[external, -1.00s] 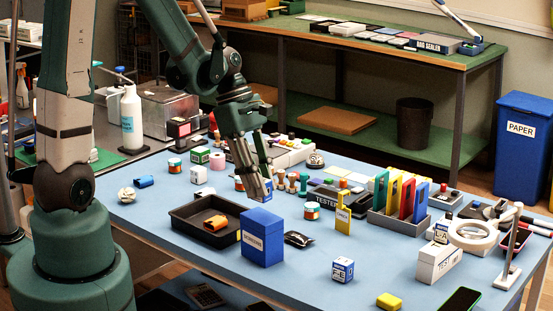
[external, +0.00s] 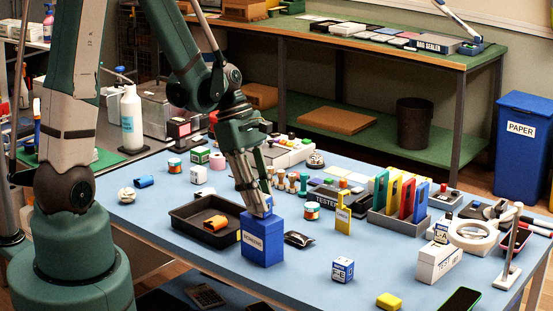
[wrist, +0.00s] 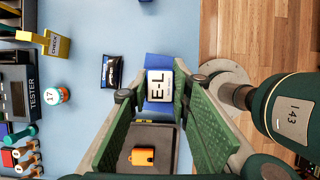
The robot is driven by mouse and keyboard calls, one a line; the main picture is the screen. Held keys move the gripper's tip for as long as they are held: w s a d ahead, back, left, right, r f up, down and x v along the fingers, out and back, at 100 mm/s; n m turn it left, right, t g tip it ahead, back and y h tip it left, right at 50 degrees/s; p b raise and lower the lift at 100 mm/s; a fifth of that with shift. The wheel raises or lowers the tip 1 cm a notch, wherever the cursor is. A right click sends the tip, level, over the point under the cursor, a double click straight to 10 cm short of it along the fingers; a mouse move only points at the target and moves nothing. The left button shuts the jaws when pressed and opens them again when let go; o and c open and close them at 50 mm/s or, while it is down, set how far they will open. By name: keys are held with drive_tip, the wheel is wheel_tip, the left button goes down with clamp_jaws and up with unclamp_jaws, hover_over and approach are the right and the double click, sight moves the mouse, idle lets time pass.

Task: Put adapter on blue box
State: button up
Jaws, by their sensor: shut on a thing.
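In the external view my gripper (external: 262,212) is right at the top of the blue box (external: 262,243), which stands upright on the blue table. The adapter is mostly hidden by the fingers there. It is over the box top, but I cannot tell whether it touches the top or hangs just above it.
A black tray (external: 181,221) with an orange piece (external: 215,222) stands close on the left of the box. A small black packet (external: 298,239) lies on the right. A cube (external: 342,269) stands farther right, and a yellow stand (external: 343,222) is behind.

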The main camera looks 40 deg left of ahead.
drive_tip(key=shift+f, duration=0.15)
drive_tip(key=o, duration=0.8)
drive_tip(key=shift+r, duration=0.2)
drive_tip(key=shift+p+v, duration=0.65)
drive_tip(key=shift+v, duration=5.35)
drive_tip(key=shift+a, duration=0.1)
drive_tip(key=s+a+r+m+t+y, duration=0.1)
drive_tip(key=s+r+m+t, duration=0.1)
drive_tip(key=m, duration=0.4)
drive_tip(key=s+a+r+m+t+y, duration=0.2)
drive_tip(key=s+r+m, duration=0.2)
drive_tip(key=r+m, duration=0.2)
drive_tip(key=s+a+r+m+t+y, duration=0.1)
drive_tip(key=s+a+r+m+t, duration=0.1)
drive_tip(key=m, duration=0.4)
drive_tip(key=shift+s+a+r+t, duration=0.1)
drive_tip(key=shift+s+r+t, duration=0.2)
drive_tip(key=shift+r, duration=0.4)
drive_tip(key=shift+s+a+r+t, duration=0.1)
drive_tip(key=shift+s+r+t, duration=0.2)
drive_tip(key=shift+r, duration=0.4)
